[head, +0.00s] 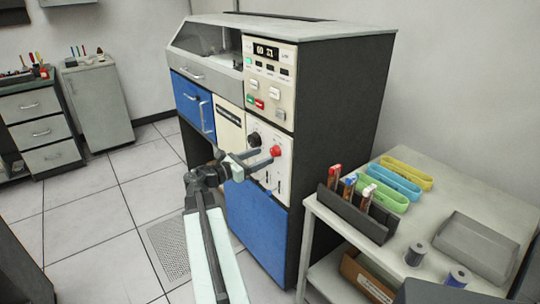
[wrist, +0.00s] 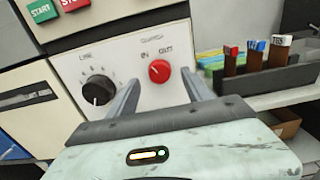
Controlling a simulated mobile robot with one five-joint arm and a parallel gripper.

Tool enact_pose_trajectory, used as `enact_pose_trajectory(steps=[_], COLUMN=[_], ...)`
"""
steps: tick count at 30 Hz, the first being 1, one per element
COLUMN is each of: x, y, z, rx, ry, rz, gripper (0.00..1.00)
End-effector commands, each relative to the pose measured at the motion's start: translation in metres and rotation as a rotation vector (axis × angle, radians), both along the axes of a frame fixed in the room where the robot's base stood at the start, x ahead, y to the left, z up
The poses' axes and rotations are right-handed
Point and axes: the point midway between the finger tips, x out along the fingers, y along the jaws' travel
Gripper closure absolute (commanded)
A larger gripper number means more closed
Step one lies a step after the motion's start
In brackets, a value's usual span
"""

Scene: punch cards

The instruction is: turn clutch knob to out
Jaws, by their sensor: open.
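The clutch knob (wrist: 159,71) is red and round, on a pale panel (wrist: 125,59) with the labels IN and OUT above it. Its white pointer mark looks tilted toward the upper left, on the IN side. It also shows in the head view (head: 275,151) at the end of my gripper (head: 254,158). In the wrist view my gripper (wrist: 163,92) is open, with one finger below left of the knob and the other to its right. The knob lies between the fingers' directions, and nothing is held. Whether the fingertips touch the panel cannot be told.
A black knob (wrist: 99,90) with a dial scale sits left of the red one. START and STOP buttons (wrist: 41,11) are above. A side table (head: 440,200) at the right carries a dark rack (head: 350,215), coloured trays and spools. Floor at the left is clear.

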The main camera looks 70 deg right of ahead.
Motion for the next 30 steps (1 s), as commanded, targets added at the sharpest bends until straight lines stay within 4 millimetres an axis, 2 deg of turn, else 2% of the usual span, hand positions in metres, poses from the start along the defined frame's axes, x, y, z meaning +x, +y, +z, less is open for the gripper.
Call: enact_pose_trajectory(steps=[3,7,17,20,21,24,25,30], x=[-0.012,-0.020,-0.024,-0.024,-0.024,-0.024,-0.022,-0.023], y=[-0.020,-0.033,-0.038,-0.038,-0.038,-0.038,-0.043,-0.038], z=[0.000,0.000,-0.001,-0.001,-0.001,-0.001,-0.001,-0.001], rx=[0.000,0.000,0.001,0.001,0.001,0.001,0.001,-0.006], ry=[-0.001,-0.002,-0.003,-0.003,-0.003,-0.003,-0.003,-0.013], rz=[-0.002,0.000,0.001,0.001,0.001,0.001,0.001,0.002], gripper=[0.41,0.41,0.41,0.66,0.78,1.00,1.00,1.00])
